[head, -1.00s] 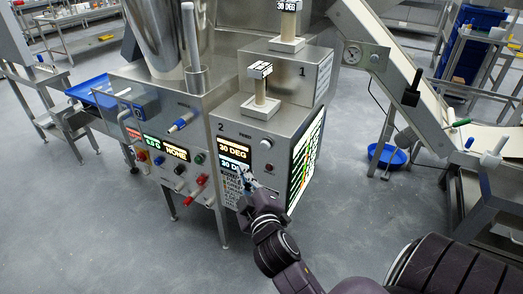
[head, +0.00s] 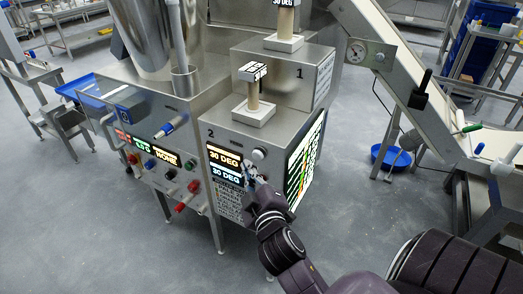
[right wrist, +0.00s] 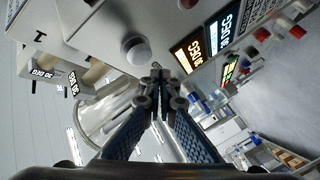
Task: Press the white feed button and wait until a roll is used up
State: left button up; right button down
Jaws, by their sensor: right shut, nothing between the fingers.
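A round white button (head: 258,154) sits on the front panel of the steel unit marked 2 (head: 240,138), right of its lit displays (head: 226,164). In the right wrist view the white button (right wrist: 137,51) is just ahead and left of the fingertips. My right gripper (head: 251,172) is shut and empty, just below the button in the head view; in the right wrist view its fingertips (right wrist: 155,76) meet. I cannot tell whether they touch the panel. The displays read 30 DEG. I cannot pick out a roll for certain. My left gripper is out of view.
Posts on white bases (head: 253,113) stand on units 1 and 2. Left of unit 2 is a panel with coloured knobs and a NONE display (head: 166,156).

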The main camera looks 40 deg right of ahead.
jog(key=shift+d+r, duration=0.2)
jog(key=shift+d, duration=0.2)
jog(key=shift+d, duration=0.1)
dwell(1.1)
jog(key=shift+w+d+p, duration=0.2)
jog(key=shift+d+p, duration=0.1)
jog(key=shift+p, duration=0.05)
jog(key=shift+w+d, duration=0.15)
jog(key=shift+d, duration=0.25)
dwell(0.6)
jog(key=shift+a, duration=0.1)
jog(key=shift+s+a, duration=0.35)
jog(key=shift+a, duration=0.3)
jog(key=shift+a, duration=0.1)
